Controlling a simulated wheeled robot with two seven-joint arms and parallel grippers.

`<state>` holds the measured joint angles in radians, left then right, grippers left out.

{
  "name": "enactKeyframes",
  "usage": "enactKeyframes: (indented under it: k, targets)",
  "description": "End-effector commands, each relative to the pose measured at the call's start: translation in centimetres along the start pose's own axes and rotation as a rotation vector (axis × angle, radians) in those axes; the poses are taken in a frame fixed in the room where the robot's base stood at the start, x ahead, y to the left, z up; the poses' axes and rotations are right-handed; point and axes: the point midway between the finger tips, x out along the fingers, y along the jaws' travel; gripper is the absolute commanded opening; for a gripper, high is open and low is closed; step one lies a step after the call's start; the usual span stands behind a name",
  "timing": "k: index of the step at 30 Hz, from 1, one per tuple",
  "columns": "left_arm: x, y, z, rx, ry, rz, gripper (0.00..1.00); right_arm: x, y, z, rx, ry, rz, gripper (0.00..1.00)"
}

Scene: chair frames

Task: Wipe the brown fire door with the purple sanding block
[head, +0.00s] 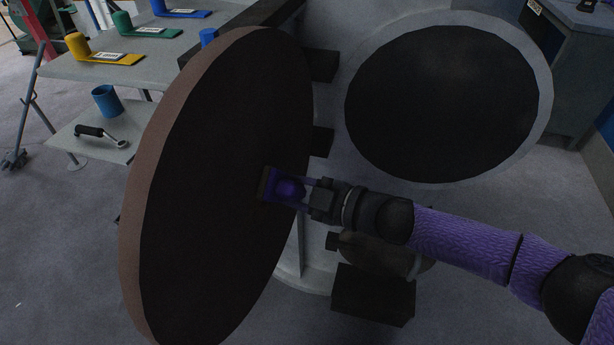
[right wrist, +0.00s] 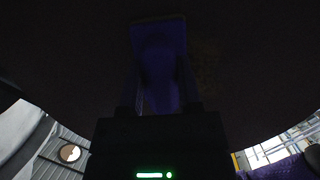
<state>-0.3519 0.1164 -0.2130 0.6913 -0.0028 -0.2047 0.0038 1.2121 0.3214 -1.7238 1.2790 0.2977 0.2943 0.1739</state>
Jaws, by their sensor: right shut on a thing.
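The brown fire door (head: 215,130) is a large round disc standing open at the left centre of the head view, its dark face towards my right arm. My right gripper (head: 300,190) is shut on the purple sanding block (head: 284,187), at the lower right part of the door's face. The block looks to be against the face or very close to it; I cannot tell which. In the right wrist view the block (right wrist: 158,50) is dim between the fingers, and the dark door face (right wrist: 70,50) fills the upper part. My left gripper is out of view.
A grey round body with a dark round opening (head: 448,105) stands right of the door, with hinge blocks (head: 322,66) between. At left, a table (head: 160,62) bears yellow, green and blue handled tools. A lower shelf holds a blue cup (head: 107,101) and a ratchet (head: 100,135).

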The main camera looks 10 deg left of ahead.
Motion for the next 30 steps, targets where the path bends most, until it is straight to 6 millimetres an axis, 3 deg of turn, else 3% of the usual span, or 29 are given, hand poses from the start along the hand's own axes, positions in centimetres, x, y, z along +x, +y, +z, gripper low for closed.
enactKeyframes:
  k: [1, 6, 30]
  targets:
    - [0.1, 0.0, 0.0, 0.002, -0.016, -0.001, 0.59, 0.2, -0.8, -0.3, 0.004, 0.011, -0.007, 0.00]
    - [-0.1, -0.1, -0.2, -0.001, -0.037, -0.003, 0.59, 0.2, -1.5, -0.8, 0.001, 0.014, -0.008, 0.00]
    - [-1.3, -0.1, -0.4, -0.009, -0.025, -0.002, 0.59, 0.0, -1.4, -1.9, -0.001, 0.026, -0.008, 0.00]
